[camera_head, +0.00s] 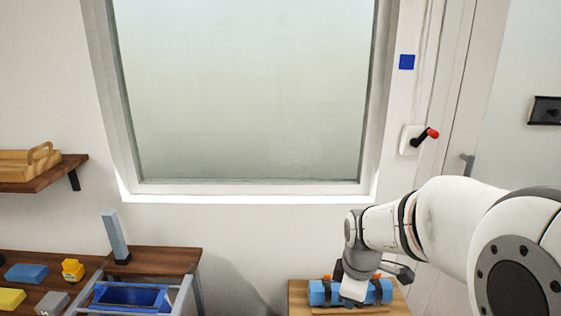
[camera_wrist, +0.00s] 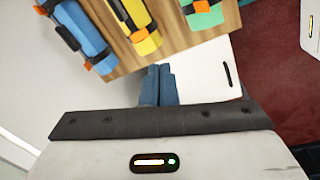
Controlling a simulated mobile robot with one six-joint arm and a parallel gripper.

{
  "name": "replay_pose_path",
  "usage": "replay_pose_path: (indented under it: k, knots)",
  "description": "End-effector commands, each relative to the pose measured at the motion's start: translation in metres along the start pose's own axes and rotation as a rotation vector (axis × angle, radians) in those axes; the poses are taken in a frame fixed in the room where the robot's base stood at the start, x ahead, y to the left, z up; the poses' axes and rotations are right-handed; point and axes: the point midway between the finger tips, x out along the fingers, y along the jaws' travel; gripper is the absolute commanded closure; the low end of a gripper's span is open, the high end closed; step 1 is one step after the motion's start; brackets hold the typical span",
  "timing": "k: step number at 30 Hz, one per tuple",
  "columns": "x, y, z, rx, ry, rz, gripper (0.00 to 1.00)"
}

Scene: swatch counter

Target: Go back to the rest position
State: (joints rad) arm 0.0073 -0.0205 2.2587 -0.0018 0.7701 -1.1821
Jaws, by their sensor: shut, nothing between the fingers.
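My gripper (camera_wrist: 160,86) shows in the wrist view as two blue-grey fingers, shut together and empty. Past its fingertips is a wooden stand (camera_wrist: 122,47) bearing a blue roll (camera_wrist: 83,30), a yellow roll (camera_wrist: 140,30) and a green roll (camera_wrist: 205,12), each with orange and dark fittings. The fingers appear apart from the rolls. In the head view my arm reaches in from the right, and its end is in front of the blue roll (camera_head: 320,292) on the wooden stand (camera_head: 299,292). The fingertips cannot be made out there.
A blue crate (camera_head: 88,303) with grey rails stands at lower left. Beside it, a wooden counter (camera_head: 165,261) holds blue, yellow and grey blocks. A wall shelf (camera_head: 45,181) is at left. A red-handled lever (camera_head: 431,133) is on the wall above my arm. The wall below the window is clear.

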Motion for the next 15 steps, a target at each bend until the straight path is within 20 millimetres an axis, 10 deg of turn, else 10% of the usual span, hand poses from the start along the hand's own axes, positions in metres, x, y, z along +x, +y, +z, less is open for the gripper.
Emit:
replay_pose_path:
  k: [15]
  knots:
    - [-0.077, -0.094, 0.036, 0.945, 0.114, 0.096, 1.0]
